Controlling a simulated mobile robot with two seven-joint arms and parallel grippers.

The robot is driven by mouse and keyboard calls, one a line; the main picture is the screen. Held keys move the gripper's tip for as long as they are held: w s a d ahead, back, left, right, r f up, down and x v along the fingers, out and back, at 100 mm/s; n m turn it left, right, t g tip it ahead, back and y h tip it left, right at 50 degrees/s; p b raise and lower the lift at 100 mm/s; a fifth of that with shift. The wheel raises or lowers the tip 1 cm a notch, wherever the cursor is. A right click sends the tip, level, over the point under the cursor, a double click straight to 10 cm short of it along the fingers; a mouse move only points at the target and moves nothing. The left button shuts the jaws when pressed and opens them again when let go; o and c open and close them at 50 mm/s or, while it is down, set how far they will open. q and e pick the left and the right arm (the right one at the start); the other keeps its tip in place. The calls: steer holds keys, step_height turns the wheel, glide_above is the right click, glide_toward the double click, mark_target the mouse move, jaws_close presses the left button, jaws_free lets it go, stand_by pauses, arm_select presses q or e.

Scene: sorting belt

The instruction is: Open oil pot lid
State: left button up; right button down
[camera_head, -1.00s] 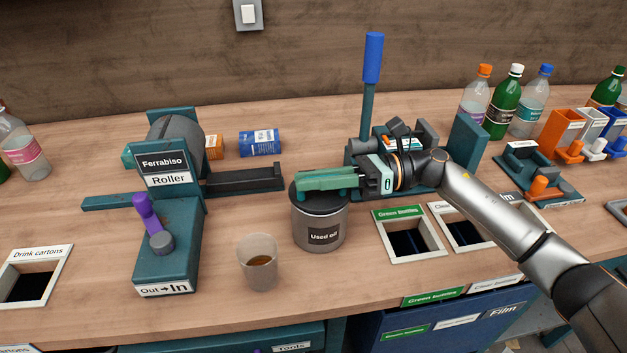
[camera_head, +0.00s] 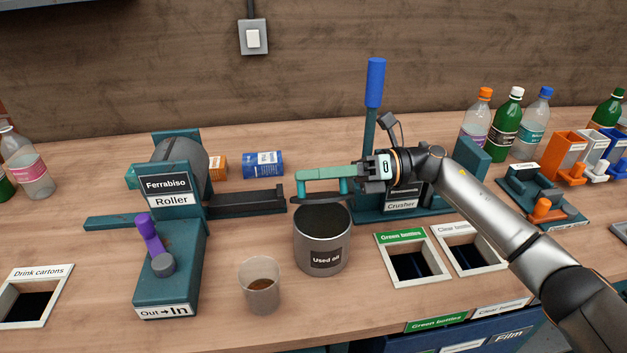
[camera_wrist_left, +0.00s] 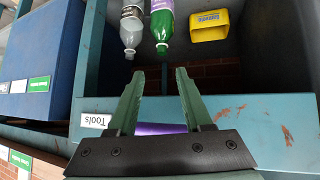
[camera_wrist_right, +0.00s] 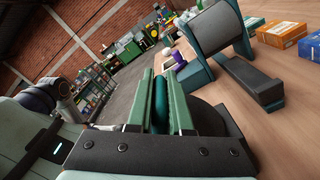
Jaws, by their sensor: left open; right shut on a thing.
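The used oil pot (camera_head: 322,250) is a grey cylinder labelled "Used oil" on the bench, with its dark open mouth showing. My right gripper (camera_head: 310,175) is shut on the lid's green handle and holds the dark lid (camera_head: 325,197) above the pot's back rim, clear of most of the mouth. In the right wrist view the handle (camera_wrist_right: 160,105) is between the fingers and the dark lid (camera_wrist_right: 208,118) shows beside them. My left gripper (camera_wrist_left: 158,90) shows only in its wrist view, open and empty, by a teal shelf with bottles.
A cup of brown liquid (camera_head: 261,284) stands left of the pot. The roller machine (camera_head: 170,245) is further left, and the crusher (camera_head: 400,205) with its blue-handled lever is behind right. The green bottles opening (camera_head: 412,262) is right of the pot.

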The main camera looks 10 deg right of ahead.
steer(key=shift+w, duration=0.1)
steer(key=c, duration=0.8)
jaws_free()
steer(key=shift+c, duration=0.2)
steer(key=d+b, duration=0.1)
steer(key=d, duration=1.1)
steer(key=shift+d+b, duration=0.3)
steer(key=shift+b, duration=0.05)
